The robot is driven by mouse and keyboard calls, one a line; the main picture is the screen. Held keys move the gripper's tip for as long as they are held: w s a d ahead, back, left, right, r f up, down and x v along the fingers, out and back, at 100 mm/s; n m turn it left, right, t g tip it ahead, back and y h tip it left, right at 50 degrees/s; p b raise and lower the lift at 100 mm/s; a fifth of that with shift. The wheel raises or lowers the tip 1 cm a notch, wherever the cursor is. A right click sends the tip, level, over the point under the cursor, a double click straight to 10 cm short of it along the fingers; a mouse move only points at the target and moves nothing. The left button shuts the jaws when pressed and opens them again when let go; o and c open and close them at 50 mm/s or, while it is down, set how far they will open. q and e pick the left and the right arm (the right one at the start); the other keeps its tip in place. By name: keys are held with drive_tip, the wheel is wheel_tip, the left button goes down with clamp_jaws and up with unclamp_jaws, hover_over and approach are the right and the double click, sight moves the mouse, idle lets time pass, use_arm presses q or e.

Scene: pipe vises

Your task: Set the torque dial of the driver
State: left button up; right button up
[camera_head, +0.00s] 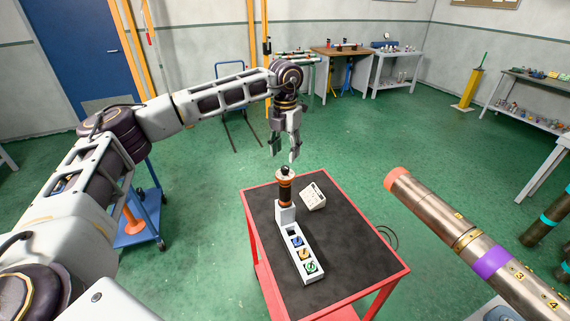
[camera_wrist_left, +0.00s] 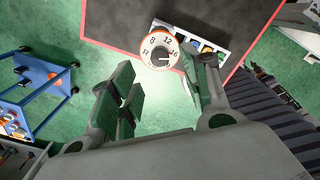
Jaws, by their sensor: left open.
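The driver (camera_head: 285,191) stands upright in a white holder (camera_head: 285,214) at the back left of the cart top. It has a dark body with orange bands. Its torque dial (camera_head: 285,171) faces up at its top end. In the left wrist view the dial (camera_wrist_left: 159,51) is white with an orange rim and shows the numbers 8, 12 and 16; a dark pointer lies near 16. My left gripper (camera_head: 284,154) points down just above the dial, open and empty. In the left wrist view its fingers (camera_wrist_left: 158,83) are spread, with the dial beyond them. My right gripper is not in view.
The red cart (camera_head: 390,283) has a black top. A large pipe (camera_head: 440,221) with an orange end reaches in from the right. The cart's right half is clear.

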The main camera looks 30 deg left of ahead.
sight(285, 167)
use_arm(q)
drive_tip(key=shift+f+p, duration=0.45)
drive_tip(key=shift+f, duration=2.6)
clamp_jaws()
drive_tip(key=shift+b, duration=0.3)
drive_tip(key=shift+m, duration=0.3)
unclamp_jaws()
